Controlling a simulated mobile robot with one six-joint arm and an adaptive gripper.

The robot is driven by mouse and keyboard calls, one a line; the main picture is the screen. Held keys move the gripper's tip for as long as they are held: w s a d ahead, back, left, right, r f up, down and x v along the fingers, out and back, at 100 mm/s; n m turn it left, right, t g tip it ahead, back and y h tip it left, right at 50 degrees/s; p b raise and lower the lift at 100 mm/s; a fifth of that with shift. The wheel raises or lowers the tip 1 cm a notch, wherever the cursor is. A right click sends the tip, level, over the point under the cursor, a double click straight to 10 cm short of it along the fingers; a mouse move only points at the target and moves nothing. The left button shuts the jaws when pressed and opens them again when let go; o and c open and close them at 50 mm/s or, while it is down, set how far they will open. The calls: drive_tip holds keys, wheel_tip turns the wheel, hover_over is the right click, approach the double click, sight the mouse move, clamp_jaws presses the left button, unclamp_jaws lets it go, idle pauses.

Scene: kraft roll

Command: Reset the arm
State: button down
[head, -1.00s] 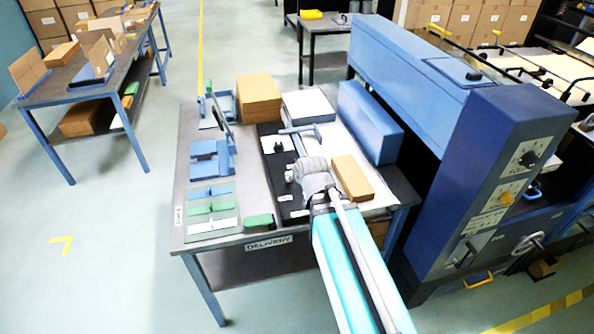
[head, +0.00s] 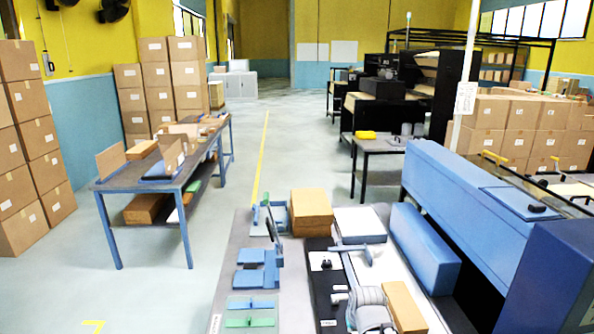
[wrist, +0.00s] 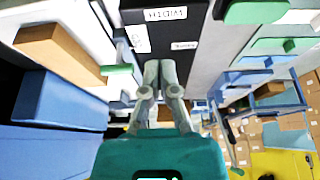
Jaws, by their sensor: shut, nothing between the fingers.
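My gripper (wrist: 162,75) shows in the wrist view, a teal body with two grey fingers meeting at their tips. It is shut with nothing between the fingers. In the head view my grey arm is folded low over the delivery table (head: 238,245), at the bottom edge. I cannot clearly make out the gripper there.
On the table stand brown stacked blocks (head: 311,212), a white stack (head: 360,224), a long blue block (head: 425,248) and a tan block (head: 403,306). A blue machine (head: 470,215) borders the right. A side bench (head: 120,187) stands left; open floor lies between.

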drive_tip(key=s+d+f+g, duration=0.1)
drive_tip(key=s+g, duration=0.3)
drive_tip(key=s, duration=0.3)
drive_tip(key=shift+s+d+f, duration=0.2)
drive_tip(key=shift+s, duration=0.15)
